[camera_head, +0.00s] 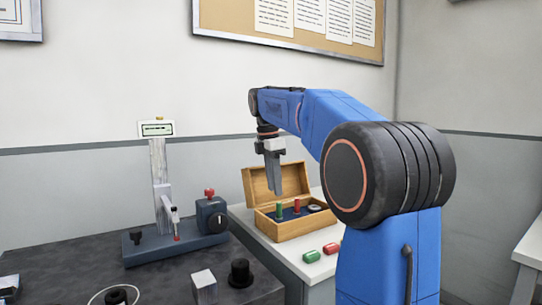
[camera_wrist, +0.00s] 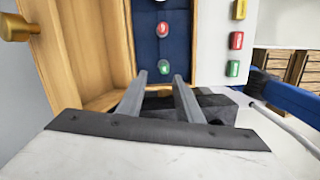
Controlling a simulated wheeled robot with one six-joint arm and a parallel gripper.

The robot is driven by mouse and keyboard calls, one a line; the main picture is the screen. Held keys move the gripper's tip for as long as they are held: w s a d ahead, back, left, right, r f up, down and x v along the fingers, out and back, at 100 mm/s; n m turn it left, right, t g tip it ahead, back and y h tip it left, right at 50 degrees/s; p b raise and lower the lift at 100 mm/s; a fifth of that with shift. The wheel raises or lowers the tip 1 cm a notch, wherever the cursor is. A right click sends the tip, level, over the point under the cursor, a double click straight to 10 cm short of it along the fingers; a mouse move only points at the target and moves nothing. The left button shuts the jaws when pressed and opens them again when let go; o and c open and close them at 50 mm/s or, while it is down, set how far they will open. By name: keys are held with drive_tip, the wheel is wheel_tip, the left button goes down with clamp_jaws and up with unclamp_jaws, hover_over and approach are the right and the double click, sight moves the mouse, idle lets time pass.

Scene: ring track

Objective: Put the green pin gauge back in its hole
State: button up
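The green pin gauge (camera_head: 279,211) stands upright in the blue insert of an open wooden box (camera_head: 283,231). In the wrist view the green pin (camera_wrist: 163,68) shows end-on, just beyond my fingertips and between them. Whether it is fully seated cannot be told. My gripper (camera_head: 277,194) points down directly above it. In the wrist view my gripper (camera_wrist: 160,76) has its two fingers apart, with nothing clamped between them. A red pin (camera_wrist: 162,30) stands beside the green one in the same insert (camera_wrist: 150,48).
Green (camera_head: 312,256) and red (camera_head: 331,248) pieces lie on the white table right of the box; a yellow piece (camera_wrist: 239,8) lies there too. The box's raised lid (camera_head: 262,180) stands behind. A gauge stand (camera_head: 163,190) is on the dark plate at left.

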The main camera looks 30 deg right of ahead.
wheel_tip(320, 180, up, 10)
drive_tip(key=a, duration=0.1)
drive_tip(key=shift+w+a, duration=0.15)
